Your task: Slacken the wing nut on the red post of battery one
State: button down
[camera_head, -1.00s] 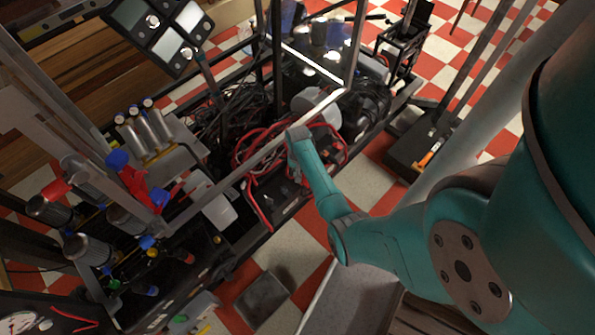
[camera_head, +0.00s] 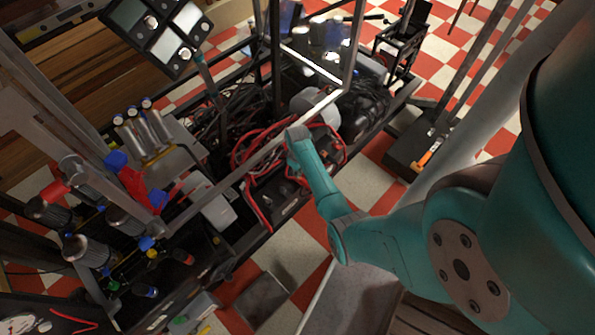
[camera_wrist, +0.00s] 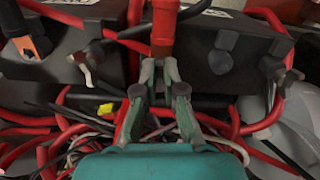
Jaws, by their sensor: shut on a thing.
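In the wrist view my gripper (camera_wrist: 160,72) has its fingertips closed together at the lower end of a red post (camera_wrist: 165,28). A small grey piece, apparently the wing nut, is between the tips and mostly hidden by them. The post stands by the dark battery (camera_wrist: 215,62); no number is readable. A second wing nut (camera_wrist: 277,70) sticks out on the right, and another pale one (camera_wrist: 84,68) on the left, both apart from my fingers. In the head view my arm reaches to the battery area, and the fingertips are hidden there.
Red cables (camera_wrist: 30,135) and grey and black wires crowd below the fingers. A yellow connector (camera_wrist: 106,109) lies left of them. In the head view a metal frame bar (camera_head: 265,150) runs close to my wrist, with bottles (camera_head: 85,250) at lower left.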

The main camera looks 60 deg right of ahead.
jog(key=shift+s+f+n, duration=0.1)
jog(key=shift+n, duration=0.5)
jog(key=c, duration=1.3)
grip_release()
jog(key=shift+r, duration=0.55)
notch_tip(320, 180, up, 11)
jog(key=shift+f, duration=0.1)
